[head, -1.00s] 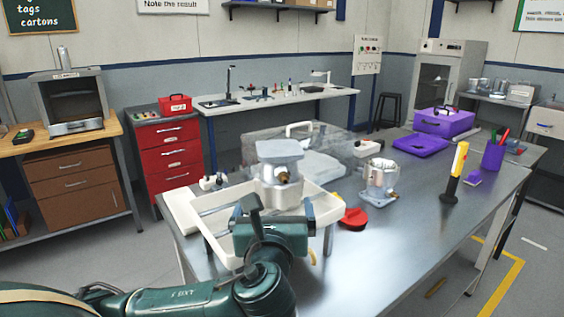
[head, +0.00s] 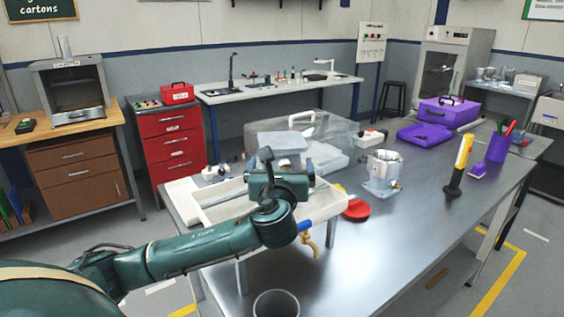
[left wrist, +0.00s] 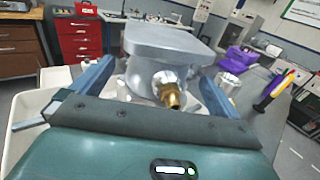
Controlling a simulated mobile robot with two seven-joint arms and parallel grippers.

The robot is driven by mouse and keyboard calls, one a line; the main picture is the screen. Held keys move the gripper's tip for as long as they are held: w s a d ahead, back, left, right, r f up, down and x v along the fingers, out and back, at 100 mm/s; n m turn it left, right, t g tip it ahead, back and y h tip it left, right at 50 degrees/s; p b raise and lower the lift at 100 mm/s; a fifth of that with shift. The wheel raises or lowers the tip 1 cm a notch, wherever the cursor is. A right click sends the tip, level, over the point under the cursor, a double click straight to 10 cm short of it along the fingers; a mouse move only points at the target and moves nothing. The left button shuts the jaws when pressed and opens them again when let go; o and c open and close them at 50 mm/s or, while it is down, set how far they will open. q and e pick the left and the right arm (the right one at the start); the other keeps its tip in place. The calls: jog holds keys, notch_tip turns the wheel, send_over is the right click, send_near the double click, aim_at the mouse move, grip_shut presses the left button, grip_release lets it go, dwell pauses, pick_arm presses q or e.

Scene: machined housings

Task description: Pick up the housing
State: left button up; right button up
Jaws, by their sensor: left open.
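A grey metal housing (left wrist: 165,45) with a flat square top flange and a brass fitting fills the middle of the left wrist view. In the head view its pale flange (head: 284,142) shows above my left gripper (head: 278,178), which hides its lower part. It appears to stand in or over the white tray (head: 323,206). My left gripper is open, and its blue fingers (left wrist: 155,82) lie left and right of the housing's lower body. Whether they touch it I cannot tell. A second metal housing (head: 383,170) stands on the bench to the right. My right gripper is not in view.
A clear box (head: 340,135) stands behind the tray. A red part (head: 356,210) lies right of it. A tap with a blue handle (head: 304,227) hangs from the tray front above a grey container (head: 276,304). A black-and-yellow tool (head: 459,165) stands farther right. The bench's front right is clear.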

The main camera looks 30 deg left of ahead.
pick_arm(q)
jog(key=shift+x, duration=1.4)
jog(key=shift+c, duration=0.6)
jog(key=c, duration=1.5)
jog(key=shift+r, duration=0.25)
